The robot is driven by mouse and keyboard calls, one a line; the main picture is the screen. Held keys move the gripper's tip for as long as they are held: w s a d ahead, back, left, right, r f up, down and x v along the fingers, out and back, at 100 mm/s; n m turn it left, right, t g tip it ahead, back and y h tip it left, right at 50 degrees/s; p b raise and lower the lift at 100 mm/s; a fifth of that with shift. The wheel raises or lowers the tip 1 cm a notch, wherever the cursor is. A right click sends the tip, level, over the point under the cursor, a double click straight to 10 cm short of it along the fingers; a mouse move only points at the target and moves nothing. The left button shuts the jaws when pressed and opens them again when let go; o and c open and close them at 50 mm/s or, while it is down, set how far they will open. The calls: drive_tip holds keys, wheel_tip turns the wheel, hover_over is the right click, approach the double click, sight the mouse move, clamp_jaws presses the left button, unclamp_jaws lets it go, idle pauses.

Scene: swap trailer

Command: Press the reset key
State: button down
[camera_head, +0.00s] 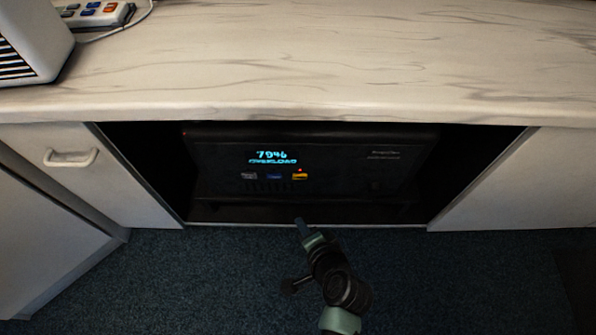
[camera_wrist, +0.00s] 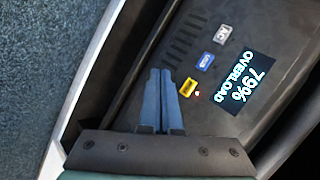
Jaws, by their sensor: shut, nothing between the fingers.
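A dark power unit (camera_head: 340,160) sits in the recess under the counter, its lit display (camera_head: 272,157) reading 79% OVERLOAD. A row of three keys lies below the display: a grey one (camera_head: 249,175), a blue one (camera_head: 274,176) and a yellow one (camera_head: 299,176). A small red light shows by the yellow key. In the wrist view the grey key (camera_wrist: 221,35) reads AC; the yellow key's (camera_wrist: 188,87) label is too small to read. My gripper (camera_head: 299,221) is shut and empty, low in front of the unit. In the wrist view its blue fingertips (camera_wrist: 160,71) appear left of the yellow key, apparently apart from it.
The marble-patterned counter (camera_head: 340,60) overhangs the recess. White cabinet fronts flank it, the left one with a handle (camera_head: 71,157). A vent slot row (camera_wrist: 182,40) lies beside the keys. A white box (camera_head: 32,42) and button pad (camera_head: 95,13) stand on the counter. Blue carpet is clear in front.

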sight(300, 176)
drive_tip(key=w+b, duration=0.3)
drive_tip(key=w, duration=0.5)
drive_tip(key=shift+w, duration=0.4)
drive_tip(key=shift+w, duration=0.1)
idle(1.8)
drive_tip(key=shift+w, duration=0.35)
drive_tip(key=shift+w, duration=0.4)
idle(0.6)
drive_tip(key=shift+s, duration=0.1)
drive_tip(key=shift+s+p, duration=0.6)
drive_tip(key=shift+s, duration=0.15)
drive_tip(key=shift+s, duration=0.1)
